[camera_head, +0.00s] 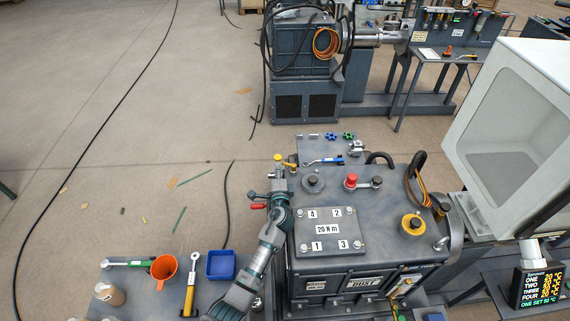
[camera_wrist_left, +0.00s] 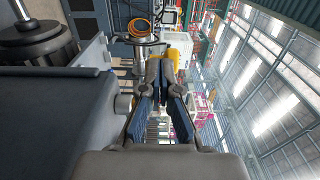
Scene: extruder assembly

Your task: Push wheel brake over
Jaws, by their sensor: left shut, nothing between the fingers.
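A lever with a yellow knob (camera_head: 278,158) stands at the left edge of the grey machine (camera_head: 385,225); I cannot tell for sure that it is the wheel brake. My left gripper (camera_head: 279,173) is at this edge, just in front of the knob, shut and empty. In the left wrist view its fingers (camera_wrist_left: 162,85) point ahead, with a yellow part (camera_wrist_left: 173,59) just beyond their tips. Whether they touch it I cannot tell. A small red-handled part (camera_head: 258,206) shows left of the gripper. My right gripper is not in view.
A plate marked 20 N m (camera_head: 328,229) lies on the machine top, with a red-capped fitting (camera_head: 351,181) and a yellow ring (camera_head: 411,223) nearby. An orange funnel (camera_head: 164,267) and a blue bin (camera_head: 221,265) stand at lower left. The floor left of the machine is mostly clear.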

